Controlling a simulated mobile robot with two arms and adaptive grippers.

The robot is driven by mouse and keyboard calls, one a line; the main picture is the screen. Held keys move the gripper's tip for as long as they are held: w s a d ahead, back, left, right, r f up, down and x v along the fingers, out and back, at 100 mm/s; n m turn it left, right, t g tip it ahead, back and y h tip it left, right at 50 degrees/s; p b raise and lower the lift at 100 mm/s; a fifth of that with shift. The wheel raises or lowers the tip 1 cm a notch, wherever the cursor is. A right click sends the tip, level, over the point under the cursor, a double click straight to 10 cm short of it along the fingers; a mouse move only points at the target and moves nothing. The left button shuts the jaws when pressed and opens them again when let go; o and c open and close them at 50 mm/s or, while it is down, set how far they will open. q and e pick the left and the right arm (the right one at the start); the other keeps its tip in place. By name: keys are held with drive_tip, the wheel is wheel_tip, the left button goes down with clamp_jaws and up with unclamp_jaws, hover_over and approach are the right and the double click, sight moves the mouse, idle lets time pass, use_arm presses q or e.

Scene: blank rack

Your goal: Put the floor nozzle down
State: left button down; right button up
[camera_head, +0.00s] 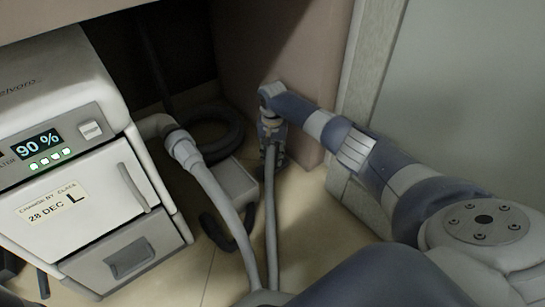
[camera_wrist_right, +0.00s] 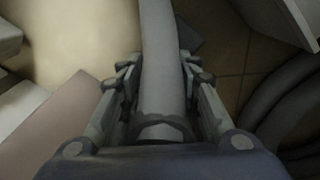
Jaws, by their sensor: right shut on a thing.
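My right gripper (camera_head: 272,148) is low in the corner by the pinkish-brown wall panel. It is shut on a grey tube (camera_head: 271,205), which runs from the fingers toward the bottom of the picture. In the right wrist view the fingers (camera_wrist_right: 162,88) sit on both sides of the tube (camera_wrist_right: 160,45), with a dark collar (camera_wrist_right: 163,128) close to the wrist. I cannot make out the floor nozzle's head clearly; the gripper and tube may hide it. My left gripper is not in view.
A white machine (camera_head: 92,195) with a "90 %" display stands at the left. Its pale hose (camera_head: 215,190) runs down to the tube's lower end. A grey box (camera_head: 236,181) and dark coiled hose (camera_head: 222,125) lie behind. Tan floor (camera_head: 325,225) is bare right of the tube.

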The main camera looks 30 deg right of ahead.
drive_tip(key=shift+f, duration=0.1)
drive_tip(key=o, duration=1)
wheel_tip(320, 180, up, 12)
drive_tip(key=p, duration=0.9)
